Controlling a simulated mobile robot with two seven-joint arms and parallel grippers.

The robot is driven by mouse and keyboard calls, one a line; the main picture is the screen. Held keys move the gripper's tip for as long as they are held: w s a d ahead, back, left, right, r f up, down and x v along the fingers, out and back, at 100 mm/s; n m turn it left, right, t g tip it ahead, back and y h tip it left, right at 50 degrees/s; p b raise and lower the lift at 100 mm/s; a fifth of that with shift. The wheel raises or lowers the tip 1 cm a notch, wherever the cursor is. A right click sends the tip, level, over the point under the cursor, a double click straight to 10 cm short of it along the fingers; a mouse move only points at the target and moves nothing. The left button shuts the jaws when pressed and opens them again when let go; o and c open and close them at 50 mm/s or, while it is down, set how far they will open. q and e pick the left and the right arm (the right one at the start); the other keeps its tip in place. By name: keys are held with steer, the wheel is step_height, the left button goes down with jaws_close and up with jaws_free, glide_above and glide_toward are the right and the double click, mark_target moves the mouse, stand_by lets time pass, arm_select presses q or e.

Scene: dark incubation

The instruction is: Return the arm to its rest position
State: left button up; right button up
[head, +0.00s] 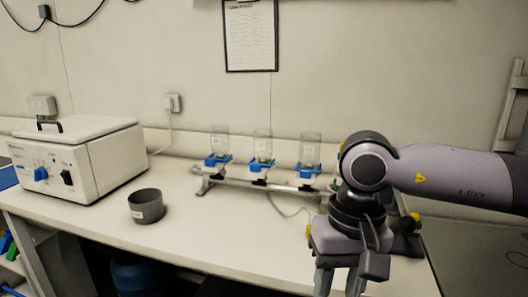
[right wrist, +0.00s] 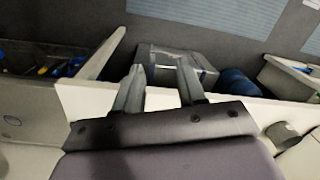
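My right arm (head: 450,177) comes in from the right of the head view, bent at a joint above the bench's front edge. My right gripper (head: 339,284) points downward there, near the bottom of the picture. In the right wrist view its two fingers (right wrist: 162,82) stand apart with nothing between them. The gripper is open and empty, and I see it touching nothing. My left gripper and left arm are in neither view.
On the white bench (head: 215,240) stand a white lab device (head: 105,160), a dark pot (head: 146,206) and a rack (head: 285,184) with blue holders and clear bottles. My right arm hides the rack's right end.

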steer(key=s+a+f+m+g+y, duration=0.25)
steer(key=s+a+g+y, duration=0.2)
steer(key=a, duration=0.35)
steer(key=s+a+r+m+g+y, duration=0.3)
steer(key=s+a+r+m+y, duration=0.2)
steer(key=a+m+y, duration=0.55)
steer(key=w+d+m+t+y, duration=0.4)
steer(key=w+m+t+y, duration=0.4)
steer(key=m+t, duration=0.9)
steer(key=w+d+f+m+t+h, duration=0.2)
steer(key=d+f+m+t+h, duration=0.35)
steer(key=m, duration=0.85)
steer(key=w+d+f+m+t+h, duration=0.3)
steer(key=d+f+m+h, duration=0.3)
steer(key=f+m+h, duration=0.6)
steer(key=s+d+f+m+g+h, duration=0.2)
steer(key=s+d+f+m, duration=0.4)
steer(key=f, duration=0.3)
steer(key=s+d+f+m+g+h, duration=0.2)
steer(key=s+d+f+m+g, duration=0.3)
steer(key=s+f+m, duration=0.3)
step_height(320, 180, down, 2)
steer(key=shift+d+f+m, duration=0.2)
steer(key=shift+d+m, duration=0.1)
steer(key=shift+d, duration=0.6)
